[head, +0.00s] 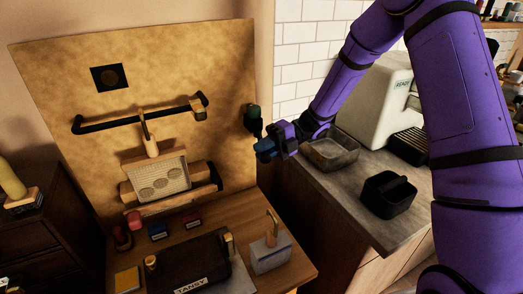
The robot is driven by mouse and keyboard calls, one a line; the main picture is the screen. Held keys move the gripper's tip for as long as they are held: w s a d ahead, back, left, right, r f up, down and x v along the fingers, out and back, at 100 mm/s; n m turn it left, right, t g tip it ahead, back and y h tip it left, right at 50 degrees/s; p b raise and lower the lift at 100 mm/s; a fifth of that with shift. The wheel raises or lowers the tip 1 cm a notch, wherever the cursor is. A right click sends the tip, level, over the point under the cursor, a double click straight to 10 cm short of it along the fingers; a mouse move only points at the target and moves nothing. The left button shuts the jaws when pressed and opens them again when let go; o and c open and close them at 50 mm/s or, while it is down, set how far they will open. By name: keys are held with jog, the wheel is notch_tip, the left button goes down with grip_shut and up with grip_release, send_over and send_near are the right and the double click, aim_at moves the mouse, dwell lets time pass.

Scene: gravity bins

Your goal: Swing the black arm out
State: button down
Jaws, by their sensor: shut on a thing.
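A long black arm (140,115) lies across the upright tan board, with a brass-coloured block (198,108) near its right end. Whether the post joins the long black arm cannot be told. My gripper is to the right of the long arm and apart from it.
A wooden bench below holds a black box labelled TANSY (190,262), a pale block with a handle (270,252) and small coloured pieces. A tray with round holes (160,178) is on the board. The right counter holds a grey bin (330,153), a black bin (388,197) and a white machine (378,100).

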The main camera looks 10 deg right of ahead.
jog(key=c, duration=1.1)
grip_release()
jog(key=shift+d, duration=0.1)
jog(key=v, duration=1)
jog(key=shift+d, duration=0.25)
jog(key=shift+w+r, duration=0.1)
jog(key=shift+c, duration=0.2)
